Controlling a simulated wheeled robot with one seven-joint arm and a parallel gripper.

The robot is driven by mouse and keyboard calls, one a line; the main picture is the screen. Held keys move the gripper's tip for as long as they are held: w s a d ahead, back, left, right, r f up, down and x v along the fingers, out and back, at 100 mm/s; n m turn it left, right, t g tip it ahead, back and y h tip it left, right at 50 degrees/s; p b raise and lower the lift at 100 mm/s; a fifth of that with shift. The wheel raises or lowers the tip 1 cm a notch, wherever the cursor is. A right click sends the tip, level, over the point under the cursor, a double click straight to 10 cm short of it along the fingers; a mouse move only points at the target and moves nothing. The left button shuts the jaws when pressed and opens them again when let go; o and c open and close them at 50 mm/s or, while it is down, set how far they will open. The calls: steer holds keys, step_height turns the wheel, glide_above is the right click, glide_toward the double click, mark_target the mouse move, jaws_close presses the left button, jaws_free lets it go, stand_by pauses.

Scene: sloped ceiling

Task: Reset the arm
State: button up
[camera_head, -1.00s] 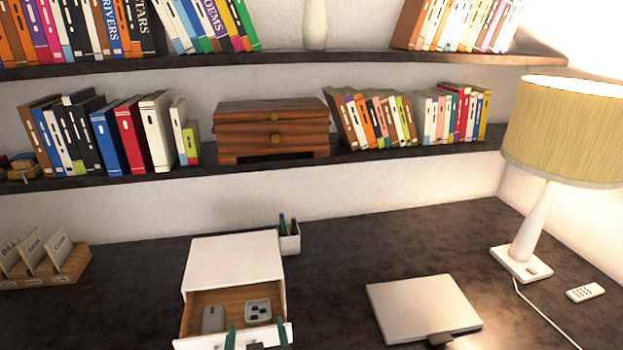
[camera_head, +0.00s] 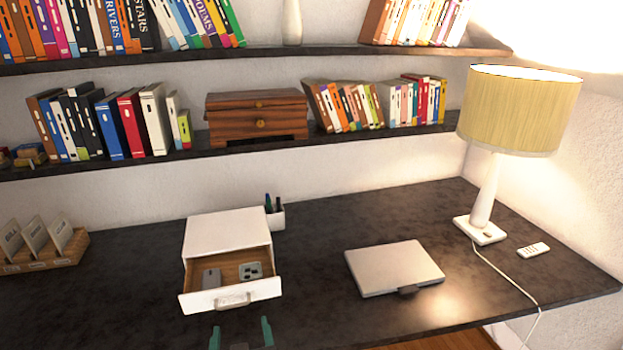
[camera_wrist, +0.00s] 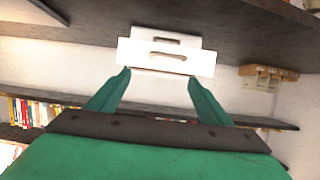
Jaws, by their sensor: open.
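My gripper (camera_head: 241,334) shows at the bottom edge of the head view, its two green fingers apart with nothing between them. It is in front of a small white drawer box (camera_head: 228,237) on the dark desk. The box's drawer is pulled open, and a grey item (camera_head: 211,277) and a light grey item with round marks (camera_head: 250,270) lie inside. In the wrist view my gripper (camera_wrist: 158,75) is open and empty, its fingertips close to the white drawer front (camera_wrist: 166,58) in the picture. Whether they touch it I cannot tell.
A closed laptop (camera_head: 394,267) lies right of the box. A lamp (camera_head: 484,200) and a remote (camera_head: 533,250) stand farther right. A pen cup (camera_head: 274,216) is behind the box, a wooden letter holder (camera_head: 45,256) at left. Shelves with books and a wooden chest (camera_head: 257,116) hang above.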

steer(key=s+d+f+m+t+h, duration=0.1)
steer(key=s+d+f+h, duration=0.1)
steer(key=s+d+f, duration=1)
steer(key=s+d+m+h, duration=0.1)
steer(key=s, duration=1)
steer(key=s+d+f+m+t, duration=0.1)
steer(key=s+d, duration=0.1)
steer(key=s, duration=0.9)
steer(key=shift+d+f+h, duration=0.2)
steer(key=shift+f+h, duration=0.1)
steer(key=shift+h, duration=0.1)
steer(key=shift+s, duration=0.1)
steer(key=shift+c, duration=0.6)
